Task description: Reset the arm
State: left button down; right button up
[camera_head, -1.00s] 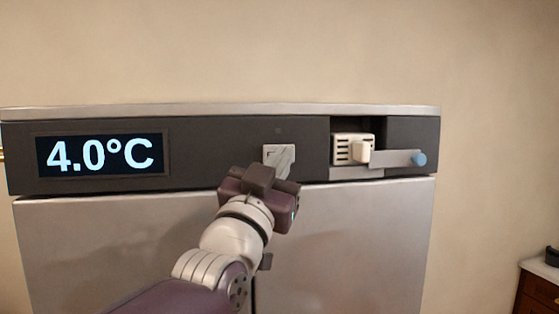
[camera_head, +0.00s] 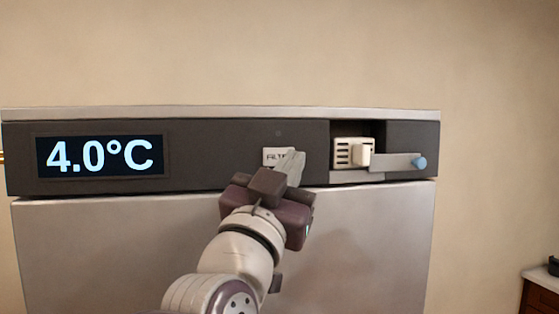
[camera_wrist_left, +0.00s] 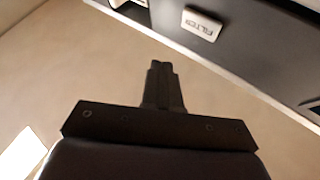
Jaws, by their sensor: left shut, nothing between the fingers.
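My left gripper (camera_head: 292,166) is in front of the dark control panel (camera_head: 220,150) of a steel appliance. Its shut fingers, with nothing between them, cover the right part of a white button (camera_head: 271,157) lettered "FILT..." in the head view. In the left wrist view the shut fingers (camera_wrist_left: 160,72) point up the picture, and the whole white button (camera_wrist_left: 201,24) shows apart from them, up and to the right. My right gripper is in neither view.
A display (camera_head: 100,155) reads 4.0°C at the panel's left. Right of the button, a recess holds a cream slotted block (camera_head: 346,152), with a grey lever (camera_head: 390,162) ending in a blue knob (camera_head: 419,162). A wooden cabinet (camera_head: 540,296) stands at the lower right.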

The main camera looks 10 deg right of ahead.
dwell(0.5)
pick_arm(q)
notch_tip(320, 180, down, 21)
jog(key=w+d+g+y, duration=0.2)
jog(key=g+y, duration=0.1)
jog(key=g, duration=0.3)
jog(key=a+f+n+g+y+b, duration=0.15)
jog(key=a+f, duration=0.25)
jog(key=f, duration=0.4)
jog(key=a+f+n+g+y, duration=0.1)
jog(key=a+f+g+y, duration=0.15)
jog(key=f, duration=0.45)
jog(key=s+a+f+n+g+y+b, duration=0.1)
jog(key=s+a+f, duration=0.3)
jog(key=a+f, duration=0.4)
jog(key=s+a+f+n+g+y+b, duration=0.1)
jog(key=s+a+f+n+g+y, duration=0.2)
jog(key=a+f, duration=0.5)
jog(key=s+a+f+n+g+y+b, duration=0.1)
jog(key=s+a+f+n+g+y, duration=0.1)
jog(key=s+a+f, duration=0.4)
jog(key=a+f+n+g, duration=0.1)
jog(key=a+f, duration=0.1)
jog(key=a, duration=0.1)
jog(key=shift+s+a+f+g+y, duration=0.3)
jog(key=shift+s+f+g+y, duration=0.05)
jog(key=shift+s+g+y, duration=0.05)
